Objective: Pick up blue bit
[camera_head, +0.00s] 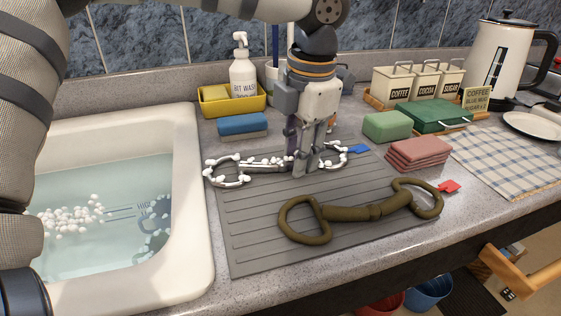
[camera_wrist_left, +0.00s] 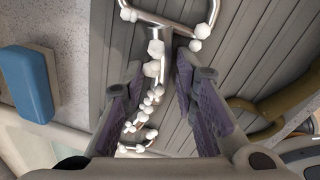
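The bit with the blue tag (camera_head: 357,149) lies on the grey ribbed draining mat (camera_head: 250,250). It is a metal bit with two rings, dotted with white foam, and its left ring (camera_head: 228,172) is nearest the sink. My left gripper (camera_head: 303,168) points down over its middle and hides part of it. In the left wrist view the bit's foamy bar (camera_wrist_left: 152,72) runs between the two spread fingers (camera_wrist_left: 163,90), with gaps showing on both sides. An olive-brown bit (camera_head: 350,212) with a red tag (camera_head: 449,186) lies in front. My right gripper is not in view.
The sink (camera_head: 195,200) at left holds water, foam and submerged items. A blue sponge (camera_head: 242,125), yellow caddy (camera_head: 225,107) and soap bottle (camera_head: 242,72) stand behind. A green sponge (camera_head: 387,125), folded pink cloths (camera_head: 418,152) and canisters (camera_head: 425,80) are at right.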

